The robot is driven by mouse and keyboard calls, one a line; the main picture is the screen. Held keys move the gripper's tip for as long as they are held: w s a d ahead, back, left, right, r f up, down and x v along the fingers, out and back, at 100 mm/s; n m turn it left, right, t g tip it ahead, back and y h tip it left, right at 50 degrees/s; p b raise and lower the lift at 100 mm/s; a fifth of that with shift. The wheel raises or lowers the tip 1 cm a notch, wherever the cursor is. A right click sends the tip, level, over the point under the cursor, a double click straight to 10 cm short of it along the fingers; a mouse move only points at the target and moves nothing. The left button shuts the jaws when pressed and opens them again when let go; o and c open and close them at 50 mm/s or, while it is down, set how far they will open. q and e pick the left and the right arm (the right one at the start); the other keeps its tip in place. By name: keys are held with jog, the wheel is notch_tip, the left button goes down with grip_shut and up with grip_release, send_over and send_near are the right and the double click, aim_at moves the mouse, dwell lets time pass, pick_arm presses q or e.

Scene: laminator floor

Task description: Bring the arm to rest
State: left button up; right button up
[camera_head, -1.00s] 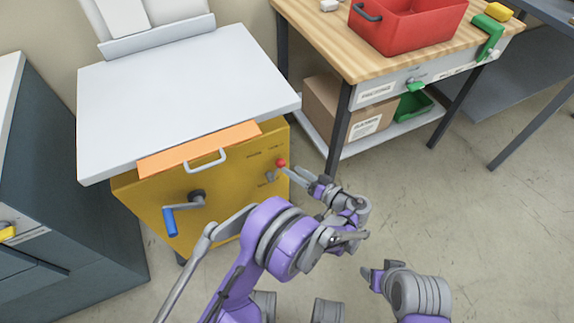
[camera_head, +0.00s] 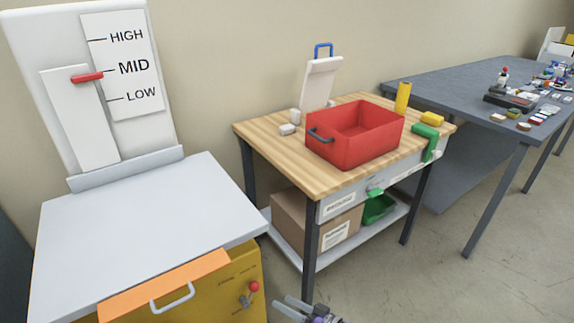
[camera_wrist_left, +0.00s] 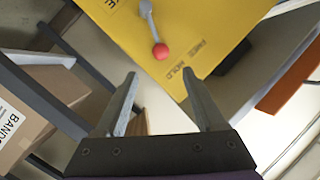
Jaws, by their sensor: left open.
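My left gripper (camera_head: 283,304) shows at the bottom edge of the head view, its fingers just right of the yellow machine; most of the arm is out of frame. In the left wrist view the gripper (camera_wrist_left: 158,74) has its two fingers spread with nothing between them. A small lever with a red knob (camera_head: 253,287) is on the yellow machine's front, a little up and left of the fingertips. The lever's red knob also shows in the left wrist view (camera_wrist_left: 160,51), beyond the fingertips and apart from them. My right gripper is not in view.
The yellow machine (camera_head: 238,265) has a white top (camera_head: 150,225) and an orange front strip (camera_head: 165,283) with a handle. A HIGH/MID/LOW scale (camera_head: 128,68) has a red pointer near MID. A wooden bench (camera_head: 270,145) holds a red bin (camera_head: 345,148). A grey table (camera_head: 440,95) stands right.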

pick_arm(q)
jog(key=s+a+r+m+g+h, duration=0.1)
jog(key=s+a+r+g+h, duration=0.15)
jog(key=a, duration=0.55)
jog(key=s+a+r+m+g+h, duration=0.2)
jog(key=s+a+r+h, duration=0.15)
jog(key=a, duration=0.35)
jog(key=s+a+r+h, duration=0.15)
jog(key=s+h, duration=0.25)
jog(key=s, duration=0.6)
jog(key=s+a+r+h, duration=0.1)
jog(key=s+a+h, duration=0.15)
jog(key=s, duration=0.75)
notch_tip(320, 180, up, 25)
jog(key=w+p, duration=0.1)
jog(key=p, duration=2.1)
jog(key=shift+d+f+t+h, duration=0.2)
jog(key=shift+d+t+h, duration=0.15)
jog(key=shift+d, duration=0.1)
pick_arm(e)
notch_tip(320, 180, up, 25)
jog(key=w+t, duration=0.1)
